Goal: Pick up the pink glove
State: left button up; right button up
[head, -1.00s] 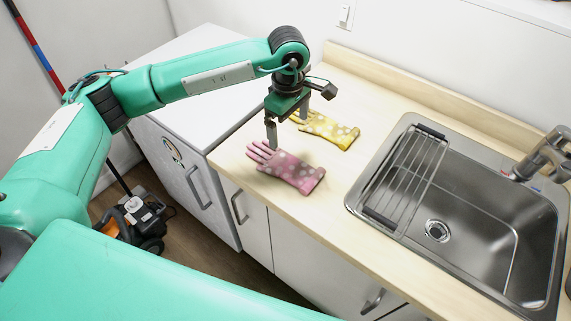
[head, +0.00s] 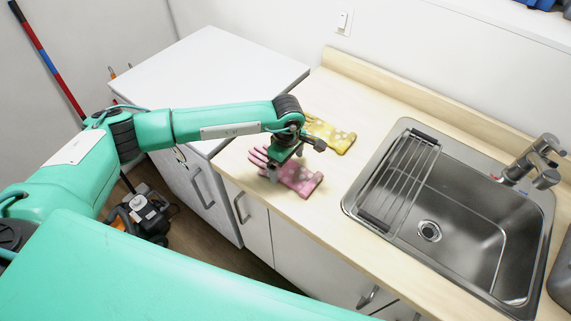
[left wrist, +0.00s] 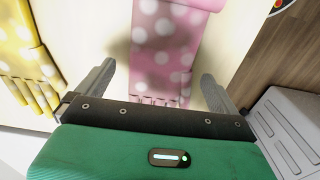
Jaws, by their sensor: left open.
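The pink glove (head: 301,180) with pale dots lies flat on the wooden counter left of the sink. My left gripper (head: 275,172) is over it, pointing down, and covers part of its middle. In the left wrist view the pink glove (left wrist: 165,50) lies between the two spread fingers of the left gripper (left wrist: 158,88). The fingers are apart and nothing is held between them. Whether the fingertips touch the counter is hard to tell. My right gripper is not seen.
A yellow dotted glove (head: 332,136) lies just behind the pink one. A steel sink (head: 470,235) with a wire rack (head: 402,180) is to the right. A white cabinet top (head: 215,75) adjoins the counter on the left. The counter (head: 310,215) in front of the glove is clear.

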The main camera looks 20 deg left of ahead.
pick_arm(q)
jog(key=shift+f, duration=0.7)
jog(key=c, duration=1.2)
jog(key=shift+r, duration=0.1)
